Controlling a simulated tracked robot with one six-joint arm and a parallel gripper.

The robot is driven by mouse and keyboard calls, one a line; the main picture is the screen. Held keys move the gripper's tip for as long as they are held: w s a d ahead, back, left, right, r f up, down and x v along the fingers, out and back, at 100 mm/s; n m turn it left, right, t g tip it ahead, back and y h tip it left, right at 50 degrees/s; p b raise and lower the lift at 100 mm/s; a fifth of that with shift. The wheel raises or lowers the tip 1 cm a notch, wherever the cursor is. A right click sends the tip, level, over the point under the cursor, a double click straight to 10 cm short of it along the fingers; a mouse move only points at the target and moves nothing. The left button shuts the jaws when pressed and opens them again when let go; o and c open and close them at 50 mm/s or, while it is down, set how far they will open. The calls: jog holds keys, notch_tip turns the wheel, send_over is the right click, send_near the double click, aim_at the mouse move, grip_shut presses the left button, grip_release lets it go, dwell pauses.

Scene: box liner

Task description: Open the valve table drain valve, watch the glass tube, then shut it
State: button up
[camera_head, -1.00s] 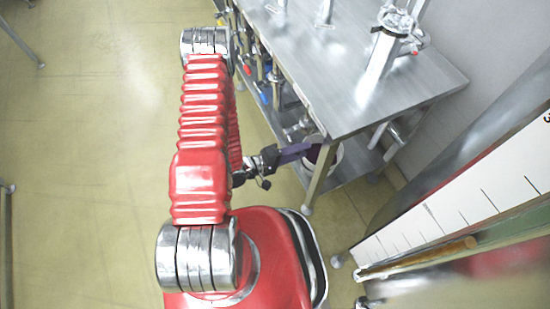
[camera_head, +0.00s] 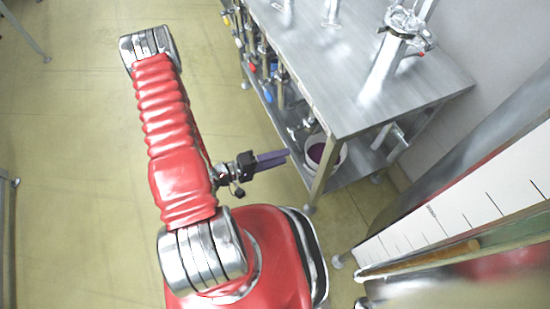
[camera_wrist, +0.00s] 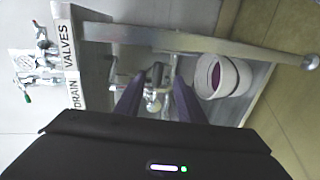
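The valve table (camera_head: 345,95) is a steel bench at the upper right of the head view. In the wrist view its edge carries a "DRAIN VALVES" label (camera_wrist: 70,65). A metal valve with a handle (camera_wrist: 155,75) shows under the table, between and beyond my fingers; whether its handle is open or shut I cannot tell. My gripper (camera_head: 286,155) has two purple fingers, spread apart and empty in the wrist view (camera_wrist: 157,85), short of the valve. A clear or metal upright cylinder (camera_head: 385,55) with clamps stands on the table; I cannot tell any level in it.
A white bucket (camera_head: 338,157) with purple contents stands on the lower shelf, beside a table leg (camera_head: 319,185). Several valves with coloured handles (camera_head: 268,97) line the table's left side. A white scaled board (camera_head: 465,210) stands at right.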

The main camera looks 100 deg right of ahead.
jog(key=shift+w+a+r, duration=0.1)
jog(key=shift+w+r, duration=0.05)
jog(key=shift+w, duration=0.55)
dwell(0.5)
